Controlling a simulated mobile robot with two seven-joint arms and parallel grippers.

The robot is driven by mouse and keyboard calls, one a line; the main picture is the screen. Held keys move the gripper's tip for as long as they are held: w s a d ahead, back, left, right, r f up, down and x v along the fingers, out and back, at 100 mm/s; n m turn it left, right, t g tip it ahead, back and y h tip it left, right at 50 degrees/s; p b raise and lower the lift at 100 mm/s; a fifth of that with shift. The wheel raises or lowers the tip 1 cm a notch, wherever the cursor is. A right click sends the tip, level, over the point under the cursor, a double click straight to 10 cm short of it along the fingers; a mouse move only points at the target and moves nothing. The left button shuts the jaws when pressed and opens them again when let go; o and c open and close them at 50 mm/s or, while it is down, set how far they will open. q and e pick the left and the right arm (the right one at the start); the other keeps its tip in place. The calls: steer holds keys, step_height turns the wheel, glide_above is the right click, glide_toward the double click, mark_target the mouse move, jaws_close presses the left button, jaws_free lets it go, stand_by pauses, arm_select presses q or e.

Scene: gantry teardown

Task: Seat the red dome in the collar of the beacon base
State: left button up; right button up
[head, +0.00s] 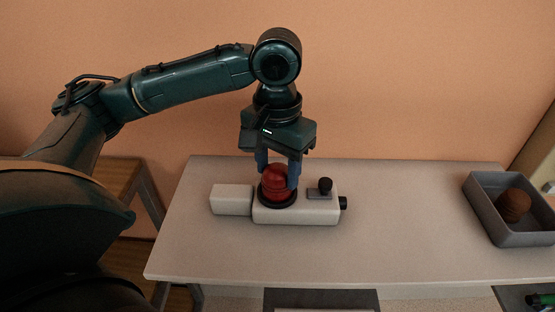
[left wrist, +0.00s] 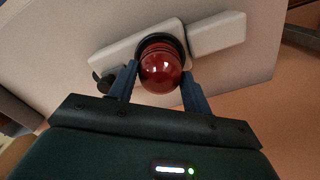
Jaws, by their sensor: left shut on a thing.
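The red dome (head: 275,180) is between the fingers of my left gripper (head: 279,172), which is shut on it. It also shows in the left wrist view (left wrist: 161,69), with the blue-grey fingers of my left gripper (left wrist: 160,82) on either side. The dome is upright at the black collar (head: 264,199) of the pale beacon base (head: 300,214). The collar's black rim shows around the dome's lower edge; whether the dome is fully down in it I cannot tell. My right gripper is not in view.
A grey tray (head: 490,222) at the right holds a brown ball (head: 513,205). The table between them is clear.

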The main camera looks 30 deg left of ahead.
arm_select(q)
steer(key=shift+f+p, duration=0.35)
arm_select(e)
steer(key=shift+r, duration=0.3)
arm_select(q)
steer(key=o, duration=1)
steer(key=shift+o, duration=0.2)
step_height(320, 180, up, 13)
steer(key=p, duration=0.3)
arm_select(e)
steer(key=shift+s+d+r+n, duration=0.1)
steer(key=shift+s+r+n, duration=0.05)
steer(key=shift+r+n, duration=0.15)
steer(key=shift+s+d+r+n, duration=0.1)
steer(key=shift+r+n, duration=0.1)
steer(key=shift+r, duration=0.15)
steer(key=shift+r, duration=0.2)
